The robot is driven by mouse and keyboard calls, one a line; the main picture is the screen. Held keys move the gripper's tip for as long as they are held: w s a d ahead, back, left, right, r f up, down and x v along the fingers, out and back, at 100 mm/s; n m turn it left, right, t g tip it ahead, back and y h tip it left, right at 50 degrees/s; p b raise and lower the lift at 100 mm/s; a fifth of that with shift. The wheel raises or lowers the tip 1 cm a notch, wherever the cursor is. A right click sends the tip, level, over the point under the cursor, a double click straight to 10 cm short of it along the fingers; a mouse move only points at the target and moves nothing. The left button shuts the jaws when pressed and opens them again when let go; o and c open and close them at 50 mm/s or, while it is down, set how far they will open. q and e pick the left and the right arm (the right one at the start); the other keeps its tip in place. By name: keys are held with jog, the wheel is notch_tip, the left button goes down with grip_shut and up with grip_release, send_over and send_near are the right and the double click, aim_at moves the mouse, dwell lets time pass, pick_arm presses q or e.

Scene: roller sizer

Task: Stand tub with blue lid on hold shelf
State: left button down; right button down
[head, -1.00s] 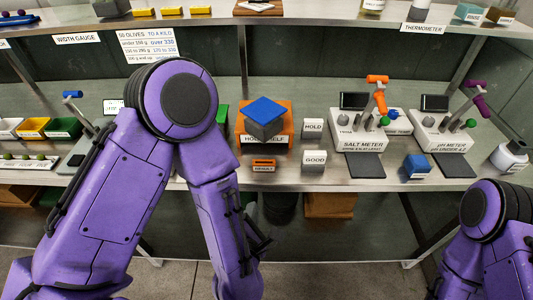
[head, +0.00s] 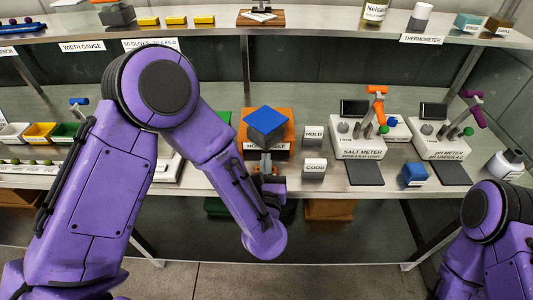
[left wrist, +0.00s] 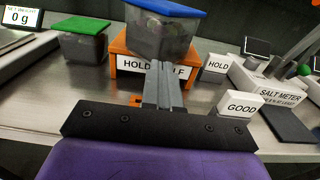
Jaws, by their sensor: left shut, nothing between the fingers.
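The tub with the blue lid (head: 266,125) has a dark grey see-through body and stands on the orange hold shelf (head: 288,146). In the left wrist view the tub (left wrist: 160,38) is upright over the shelf's sign (left wrist: 122,63). My left gripper (head: 265,162) is in front of the shelf, just below the tub. Its fingers (left wrist: 162,80) are shut together with nothing between them and point at the shelf front. They hide the middle of the sign. Whether the fingertips touch the tub or shelf, I cannot tell. My right gripper is out of view.
A tub with a green lid (left wrist: 82,40) stands left of the shelf. The HOLD block (head: 314,134) and GOOD block (head: 315,168) stand to its right. Further right are the salt meter (head: 358,150) and a blue block (head: 414,174).

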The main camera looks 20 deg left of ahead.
pick_arm(q)
jog(key=shift+w+a, duration=0.2)
jog(key=shift+w, duration=0.5)
jog(key=b+x, duration=0.1)
jog(key=x, duration=0.1)
jog(key=b+x, duration=0.1)
jog(key=x, duration=0.2)
jog(key=b+x, duration=0.2)
jog(key=shift+w+a+f, duration=0.15)
jog(key=shift+w+f, duration=0.15)
jog(key=shift+w+r, duration=0.1)
jog(key=shift+w, duration=0.2)
jog(key=shift+r, duration=0.15)
